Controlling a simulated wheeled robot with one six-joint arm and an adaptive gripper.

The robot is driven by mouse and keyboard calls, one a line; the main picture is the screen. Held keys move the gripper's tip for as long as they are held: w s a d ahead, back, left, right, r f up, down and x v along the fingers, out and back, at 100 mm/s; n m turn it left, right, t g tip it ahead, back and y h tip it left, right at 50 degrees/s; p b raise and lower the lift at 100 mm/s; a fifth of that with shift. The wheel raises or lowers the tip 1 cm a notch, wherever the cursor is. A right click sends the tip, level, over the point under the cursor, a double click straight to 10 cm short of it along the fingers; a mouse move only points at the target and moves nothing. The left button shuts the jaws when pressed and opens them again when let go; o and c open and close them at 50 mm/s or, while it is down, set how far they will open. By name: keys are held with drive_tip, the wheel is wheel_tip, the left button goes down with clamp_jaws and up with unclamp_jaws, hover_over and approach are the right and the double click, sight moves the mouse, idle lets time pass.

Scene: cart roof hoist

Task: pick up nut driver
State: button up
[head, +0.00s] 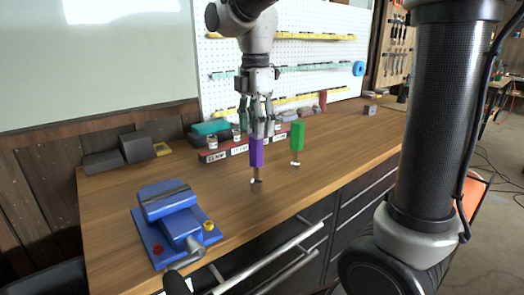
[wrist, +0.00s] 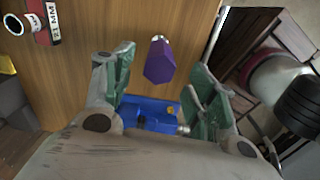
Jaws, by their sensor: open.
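A tool with a purple six-sided handle (head: 257,152) stands upright on the wooden bench, its thin lower end in a small light base. A similar tool with a green handle (head: 297,135) stands to its right and a little farther back. The frames do not show which one is the nut driver. My gripper (head: 259,128) points down, directly over the purple handle. In the wrist view, my gripper (wrist: 160,78) is open, and the purple handle (wrist: 159,64) shows between its green-padded fingers with a gap on both sides.
A blue vise (head: 170,215) sits at the bench's front left. A labelled rack (head: 225,153) with several sockets stands behind the tools, before a white pegboard (head: 320,60). Dark blocks (head: 136,147) lie at the back left. The bench right of the green tool (head: 345,130) is largely clear.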

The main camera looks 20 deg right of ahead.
sight(256, 150)
wheel_tip(256, 150, down, 7)
drive_tip(key=shift+f, duration=0.15)
clamp_jaws()
idle(0.4)
